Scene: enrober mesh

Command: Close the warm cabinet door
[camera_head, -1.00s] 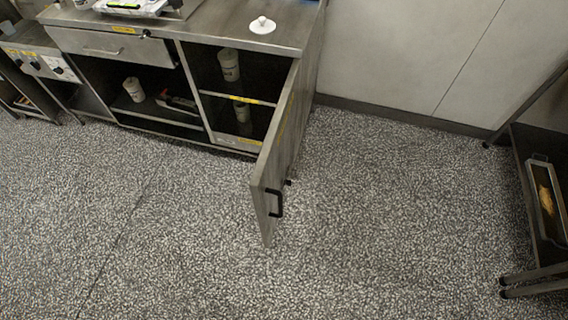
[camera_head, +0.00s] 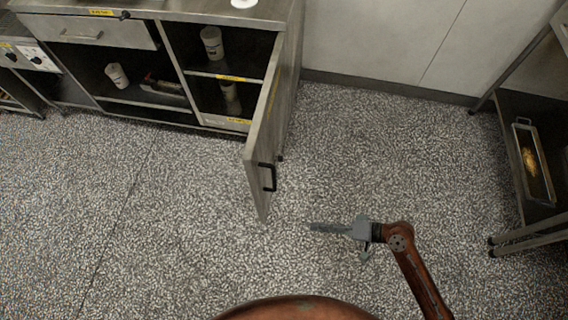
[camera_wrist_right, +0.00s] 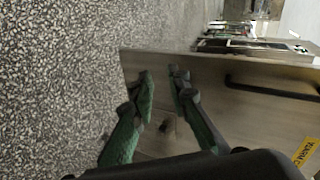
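The warm cabinet door (camera_head: 262,140), a grey metal panel, stands wide open, swung out from the right end of the steel cabinet. Its black bar handle (camera_head: 267,177) is near its free edge. In the right wrist view the door's face (camera_wrist_right: 225,75) fills the middle, with the dark handle (camera_wrist_right: 270,90) and a yellow label (camera_wrist_right: 306,152) at right. My right gripper (camera_head: 330,228) is over the floor to the right of the door, apart from the handle. Its green fingers (camera_wrist_right: 163,77) show a gap with nothing between them. My left gripper is out of view.
The open compartment (camera_head: 225,85) holds white tubs on its shelves. A drawer (camera_head: 88,32) sits at upper left. A rack with a metal tray (camera_head: 518,140) stands at right. The floor (camera_head: 390,150) between door and rack is clear.

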